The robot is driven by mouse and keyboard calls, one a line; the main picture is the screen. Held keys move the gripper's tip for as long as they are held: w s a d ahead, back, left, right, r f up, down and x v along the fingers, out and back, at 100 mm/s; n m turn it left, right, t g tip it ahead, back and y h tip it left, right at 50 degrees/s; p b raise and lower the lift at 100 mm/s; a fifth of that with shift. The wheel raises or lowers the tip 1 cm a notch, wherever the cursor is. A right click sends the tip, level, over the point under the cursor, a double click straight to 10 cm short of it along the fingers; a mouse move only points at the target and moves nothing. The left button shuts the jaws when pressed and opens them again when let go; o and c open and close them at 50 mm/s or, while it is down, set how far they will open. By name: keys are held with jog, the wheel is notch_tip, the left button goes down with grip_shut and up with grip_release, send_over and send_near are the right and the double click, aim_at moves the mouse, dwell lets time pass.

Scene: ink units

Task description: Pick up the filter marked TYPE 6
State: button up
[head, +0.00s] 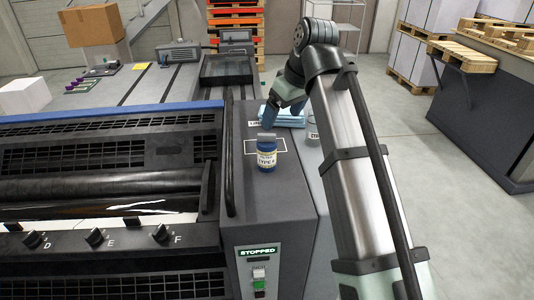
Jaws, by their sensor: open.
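A blue canister filter (266,157) stands upright on the grey top of the press side cabinet, inside a white outlined rectangle. Its pale label reads FILTER and a TYPE line; the number is small but looks like 6. A grey piece shows at its top. My gripper (269,118) is open, pointing down just above and behind the filter in the head view. Its fingertips are small and partly dark, so I cannot tell whether they touch the filter's top.
A light blue stack (290,119) with a small label lies behind the filter. A clear labelled container (312,128) stands to its right, partly behind my arm. The press (110,160) with rollers and knobs fills the left. A panel on the cabinet front (258,252) reads STOPPED.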

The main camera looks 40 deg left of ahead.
aim_at(267, 142)
jog(key=shift+s+a+x, duration=0.1)
jog(key=shift+s+x, duration=0.05)
jog(key=shift+x, duration=2.15)
jog(key=shift+s+a+x, duration=0.1)
jog(key=shift+s+x, duration=0.05)
jog(key=shift+x, duration=2.1)
jog(key=shift+s+a+x, duration=0.1)
jog(key=shift+s+x, duration=0.05)
jog(key=shift+x, duration=2.15)
jog(key=shift+r, duration=0.15)
jog(key=shift+s, duration=0.1)
jog(key=shift+c, duration=0.2)
jog(key=c, duration=1.1)
